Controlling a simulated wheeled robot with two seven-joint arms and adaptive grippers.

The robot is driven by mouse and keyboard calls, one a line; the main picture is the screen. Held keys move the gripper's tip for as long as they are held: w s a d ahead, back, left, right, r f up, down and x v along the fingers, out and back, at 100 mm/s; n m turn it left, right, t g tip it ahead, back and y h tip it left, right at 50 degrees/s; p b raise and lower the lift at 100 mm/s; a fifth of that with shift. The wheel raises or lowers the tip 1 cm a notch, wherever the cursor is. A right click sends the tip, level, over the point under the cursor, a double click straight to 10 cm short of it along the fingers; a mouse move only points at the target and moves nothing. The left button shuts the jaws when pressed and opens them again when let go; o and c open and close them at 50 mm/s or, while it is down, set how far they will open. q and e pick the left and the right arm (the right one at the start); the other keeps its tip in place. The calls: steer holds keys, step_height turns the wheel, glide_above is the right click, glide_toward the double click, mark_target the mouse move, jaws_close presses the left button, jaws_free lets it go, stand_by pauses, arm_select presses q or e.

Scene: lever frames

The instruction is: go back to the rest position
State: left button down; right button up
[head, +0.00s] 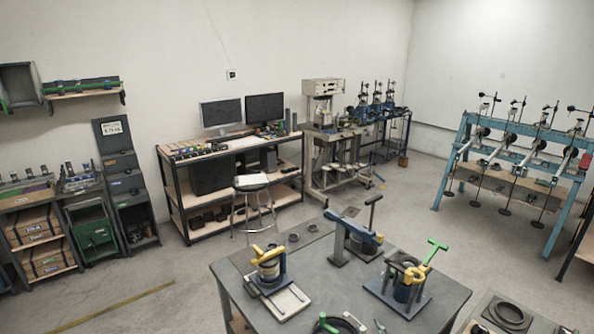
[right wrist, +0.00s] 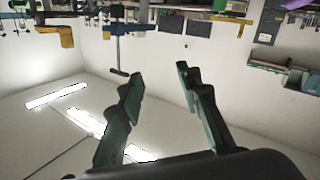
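My right gripper (right wrist: 160,78) shows in the right wrist view with its two dark green fingers spread apart and nothing between them. That view looks upside down, with ceiling lights low in the picture and the room's equipment along the top. I cannot make out either gripper clearly in the head view. My left gripper is not in view. On the grey table (head: 235,268) in the head view stand a lever device with a yellow handle (head: 267,256), a blue-grey one with a dark upright lever (head: 371,215), and one with a green-topped yellow lever (head: 430,256).
A black workbench (head: 180,205) with two monitors (head: 221,114) stands against the back wall, a stool (head: 251,183) before it. A blue frame (head: 462,135) with several levers stands at the right. Shelves with crates (head: 40,240) are at the left. Open floor lies between.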

steer(key=s+d+f+m+g+h, duration=0.2)
steer(key=s+d+f+g, duration=0.2)
steer(key=s+d+f, duration=0.4)
steer(key=s+d+f+m+g+h, duration=0.2)
steer(key=s+d+f+g, duration=0.15)
steer(key=s+f, duration=0.45)
steer(key=s+d+f+m+g+y, duration=0.1)
steer(key=s+d+f+g, duration=0.15)
steer(key=s+f, duration=0.55)
steer(key=s+d+f+g, duration=0.1)
steer(key=s+f+g, duration=0.3)
steer(key=s, duration=0.7)
step_height(320, 180, down, 29)
steer(key=s+a+g, duration=0.1)
steer(key=s, duration=0.1)
steer(key=s+f+n+g+b, duration=0.1)
steer(key=s+f, duration=1.8)
steer(key=shift+a+g+y, duration=0.3)
